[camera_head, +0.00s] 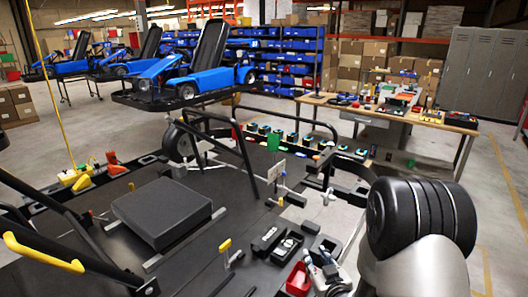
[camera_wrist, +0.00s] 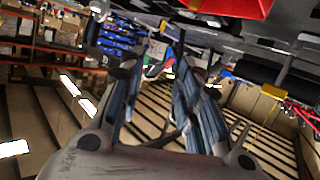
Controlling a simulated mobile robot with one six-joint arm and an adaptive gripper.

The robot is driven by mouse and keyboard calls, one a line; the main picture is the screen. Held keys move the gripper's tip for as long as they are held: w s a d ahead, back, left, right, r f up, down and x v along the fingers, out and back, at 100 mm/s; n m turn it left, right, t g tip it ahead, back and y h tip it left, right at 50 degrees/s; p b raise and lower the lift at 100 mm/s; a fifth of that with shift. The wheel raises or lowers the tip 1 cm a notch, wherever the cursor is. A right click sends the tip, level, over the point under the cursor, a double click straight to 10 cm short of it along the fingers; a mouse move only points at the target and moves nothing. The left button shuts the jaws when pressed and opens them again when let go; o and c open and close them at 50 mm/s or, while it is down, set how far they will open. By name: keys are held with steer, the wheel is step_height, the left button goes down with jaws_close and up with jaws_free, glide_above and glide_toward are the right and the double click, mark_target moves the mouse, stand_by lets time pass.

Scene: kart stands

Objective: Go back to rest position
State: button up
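My gripper (camera_wrist: 168,66) shows in the wrist view with its two long bluish fingers apart. I see nothing held between them. In the head view, a grey and black end that looks like my gripper (camera_head: 322,270) is low at the bottom, beside a red bin (camera_head: 299,280) on the black kart stand (camera_head: 190,262). Whether it touches the bin or the stand cannot be told. A red surface (camera_wrist: 225,6), perhaps the same bin, is at the top edge of the wrist view. My thick black and grey arm part fills the lower right of the head view.
Black trays (camera_head: 278,241) with small parts, a raised black block (camera_head: 162,212) and yellow-handled levers (camera_head: 42,252) crowd the stand. A blue kart (camera_head: 190,75) stands behind. A wooden workbench (camera_head: 400,115) is at the back right. Open floor (camera_head: 485,190) lies at the right.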

steer(key=s+d+r+m+g+h, duration=0.15)
steer(key=s+r+g, duration=0.35)
steer(key=s+r, duration=0.75)
steer(key=s+a+r+g, duration=0.1)
steer(key=s+r+g, duration=0.1)
steer(key=s, duration=0.8)
steer(key=s+a+r+m+g, duration=0.1)
steer(key=s+a+r+g, duration=0.1)
steer(key=s, duration=0.9)
steer(key=shift+r+g, duration=0.4)
steer(key=shift+r, duration=0.25)
steer(key=shift+h, duration=0.25)
steer(key=shift+c, duration=0.2)
